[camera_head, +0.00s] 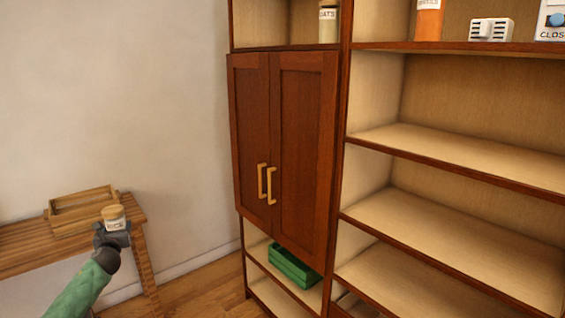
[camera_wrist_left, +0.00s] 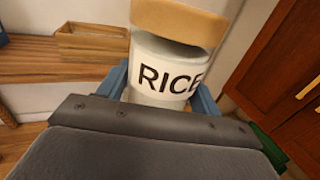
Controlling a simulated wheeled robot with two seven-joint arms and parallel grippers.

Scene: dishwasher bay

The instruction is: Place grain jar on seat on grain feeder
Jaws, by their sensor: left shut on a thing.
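A grain jar (camera_head: 114,216) with a tan lid and a "RICE" label is held upright by my left gripper (camera_head: 112,230), in front of the wooden bench at the left. In the left wrist view the white jar (camera_wrist_left: 160,72) stands between the blue fingers, which are shut on it. My right gripper is not in view. I cannot pick out a grain feeder or its seat for certain in either view.
A wooden bench (camera_head: 22,258) with a wooden tray (camera_head: 84,229) stands at the left. A brown cabinet (camera_head: 300,150) with closed doors is in the middle. An "OATS" jar (camera_head: 328,24) and a green crate (camera_head: 294,265) are on shelves. The middle right shelves are empty.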

